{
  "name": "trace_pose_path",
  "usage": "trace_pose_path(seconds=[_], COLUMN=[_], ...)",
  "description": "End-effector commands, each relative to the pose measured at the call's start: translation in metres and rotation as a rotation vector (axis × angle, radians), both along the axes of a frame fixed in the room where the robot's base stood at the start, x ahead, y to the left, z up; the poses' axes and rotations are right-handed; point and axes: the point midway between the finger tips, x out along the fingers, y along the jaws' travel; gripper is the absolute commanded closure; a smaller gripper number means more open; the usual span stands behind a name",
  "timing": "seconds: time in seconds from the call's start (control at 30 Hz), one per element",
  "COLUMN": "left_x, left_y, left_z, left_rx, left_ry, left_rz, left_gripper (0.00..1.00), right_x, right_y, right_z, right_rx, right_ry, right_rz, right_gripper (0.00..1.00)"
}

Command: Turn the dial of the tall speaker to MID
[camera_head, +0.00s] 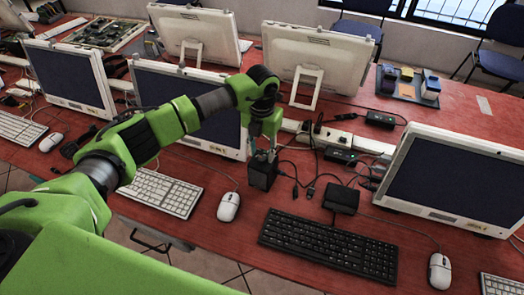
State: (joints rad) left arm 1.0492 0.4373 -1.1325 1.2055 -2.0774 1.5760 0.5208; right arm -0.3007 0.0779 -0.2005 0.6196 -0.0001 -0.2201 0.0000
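A small upright black box (262,173), which looks like the tall speaker, stands on the red table near the middle of the head view. My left gripper (263,150) points down right over its top. Its fingers are at the top of the box, and something small and dark shows between them. I cannot tell whether the fingers touch it or how far they are closed. The dial and its MID mark are too small or hidden to read. My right gripper is not in view.
Loose black cables and plugs (310,188) lie right of the speaker, by a low black box (342,197). A black keyboard (330,245) and white mouse (229,206) lie in front. A monitor (450,180) stands at right, and another (190,100) is behind my arm.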

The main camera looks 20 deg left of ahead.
Motion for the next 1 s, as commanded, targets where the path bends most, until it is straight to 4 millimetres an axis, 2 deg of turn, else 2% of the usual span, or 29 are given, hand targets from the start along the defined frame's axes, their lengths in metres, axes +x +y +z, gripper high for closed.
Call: trace_pose_path(seconds=[0.2,0.5,0.63,1.0], left_x=[0.000,0.000,0.000,0.000], left_y=[-0.001,-0.001,-0.001,-0.001], left_z=[-0.018,-0.020,-0.020,-0.022], left_rx=[-0.001,-0.001,-0.001,-0.001], left_ry=[-0.001,-0.001,-0.001,-0.001], left_rz=[-0.001,-0.001,-0.001,-0.026], left_gripper=[0.66,0.66,0.99,1.00], right_x=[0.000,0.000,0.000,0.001], right_y=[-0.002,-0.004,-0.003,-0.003], right_z=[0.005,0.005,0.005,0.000], right_rx=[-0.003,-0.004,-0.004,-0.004], right_ry=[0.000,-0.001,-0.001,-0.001], right_rz=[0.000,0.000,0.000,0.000], right_gripper=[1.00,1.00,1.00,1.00])
